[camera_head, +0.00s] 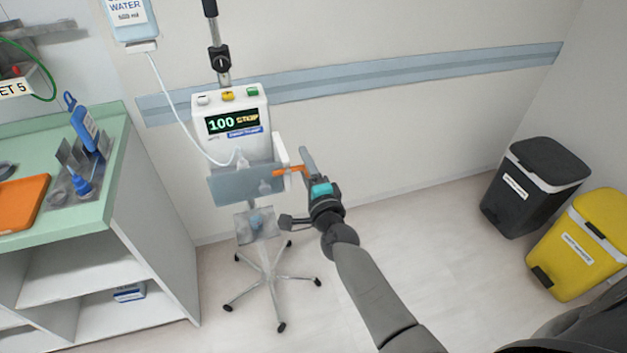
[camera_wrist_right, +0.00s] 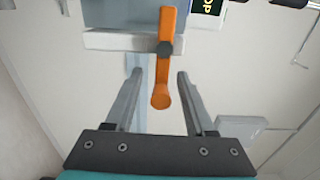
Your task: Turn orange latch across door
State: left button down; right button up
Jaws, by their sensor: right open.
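The orange latch (camera_head: 288,171) sits at the right side of the pump's door (camera_head: 232,186), a grey-blue panel on the front of the white pump (camera_head: 231,118). In the right wrist view the latch (camera_wrist_right: 164,60) is a bar on a dark round pivot, with its rounded knob end between my fingers. My right gripper (camera_head: 295,188) is open around the knob end, one finger on each side with gaps; it also shows in the right wrist view (camera_wrist_right: 157,92). My left gripper is not in view.
The pump stands on a wheeled pole stand (camera_head: 265,280). A tube runs to it from a water bag (camera_head: 132,20). A green-topped counter (camera_head: 105,195) is at the left. A black bin (camera_head: 535,185) and yellow bin (camera_head: 580,245) stand right. The floor between is clear.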

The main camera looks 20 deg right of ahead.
jog(key=s+a, duration=0.1)
jog(key=s, duration=1.4)
jog(key=shift+a+p, duration=0.3)
jog(key=shift+a, duration=0.1)
jog(key=shift+w, duration=0.1)
jog(key=s+a+f+n+g+y+b, duration=0.1)
jog(key=s+a+f+n+g, duration=0.2)
jog(key=f, duration=0.7)
jog(key=s+f+n+g+y+b, duration=0.15)
jog(key=s+f+n, duration=0.3)
jog(key=f, duration=0.55)
jog(key=s+a+f+n+g+y, duration=0.1)
jog(key=s+a+f+n+g, duration=0.2)
jog(key=f, duration=0.7)
jog(key=s+d+f+n+g, duration=0.1)
jog(key=s+f+n+g, duration=0.2)
jog(key=s+f, duration=0.2)
jog(key=s+d+f+n+g+h+b, duration=0.1)
jog(key=s+d+f+n+g, duration=0.1)
jog(key=s, duration=0.9)
jog(key=s+d+f+n+g+b, duration=0.1)
jog(key=s+f+n+g, duration=0.3)
jog(key=s+f+n, duration=0.2)
notch_tip(320, 180, down, 3)
jog(key=s, duration=0.2)
jog(key=shift+s+d, duration=0.3)
jog(key=shift+d, duration=0.05)
